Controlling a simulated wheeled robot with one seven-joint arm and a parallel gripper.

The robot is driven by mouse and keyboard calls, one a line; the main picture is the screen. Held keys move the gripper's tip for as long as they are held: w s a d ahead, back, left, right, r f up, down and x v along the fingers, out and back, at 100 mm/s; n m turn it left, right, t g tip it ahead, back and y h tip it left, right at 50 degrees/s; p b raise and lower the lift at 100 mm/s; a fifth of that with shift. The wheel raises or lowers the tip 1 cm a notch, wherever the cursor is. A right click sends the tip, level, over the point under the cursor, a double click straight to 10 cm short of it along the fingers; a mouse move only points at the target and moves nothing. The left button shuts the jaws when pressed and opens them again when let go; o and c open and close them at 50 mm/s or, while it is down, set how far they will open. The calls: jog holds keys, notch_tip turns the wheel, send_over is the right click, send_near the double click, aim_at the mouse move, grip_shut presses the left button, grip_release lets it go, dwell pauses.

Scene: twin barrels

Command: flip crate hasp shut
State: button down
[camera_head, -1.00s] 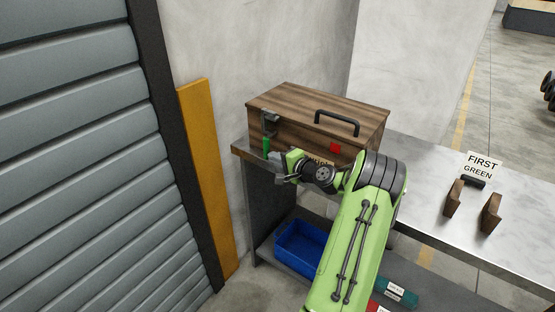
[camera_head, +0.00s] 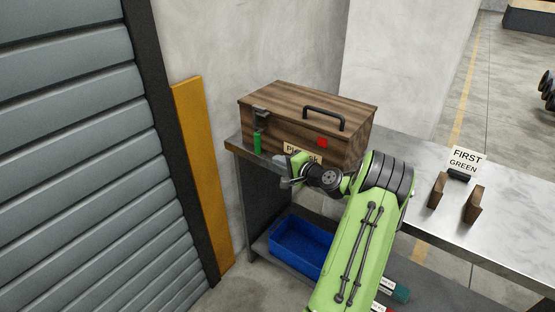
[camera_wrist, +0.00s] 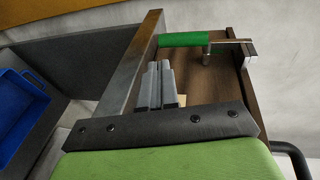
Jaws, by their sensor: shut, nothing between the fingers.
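The wooden crate (camera_head: 305,115) stands on the bench with its lid down. Its green-ended hasp (camera_head: 257,143) hangs down over the front face at the left, below a dark metal bracket (camera_head: 260,112). In the wrist view the green grip (camera_wrist: 187,40) points away from the bracket (camera_wrist: 249,50), and a metal pin (camera_wrist: 206,56) shows beside it. I cannot tell whether the hasp is fully seated. My gripper (camera_head: 286,182) is shut and empty, in front of and below the crate's front, apart from the hasp. Its grey fingers also show in the wrist view (camera_wrist: 160,70).
A red patch (camera_head: 322,141) and a partly hidden label (camera_head: 303,153) are on the crate front. The bench (camera_head: 410,155) holds a "FIRST GREEN" sign (camera_head: 464,160) and two wooden blocks at right. A blue bin (camera_head: 298,245) sits on the lower shelf.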

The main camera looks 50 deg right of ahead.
jog(key=f+v, duration=0.1)
jog(key=v, duration=0.6)
jog(key=shift+s+f+p, duration=0.35)
jog(key=shift+p, duration=0.1)
jog(key=shift+a, duration=0.1)
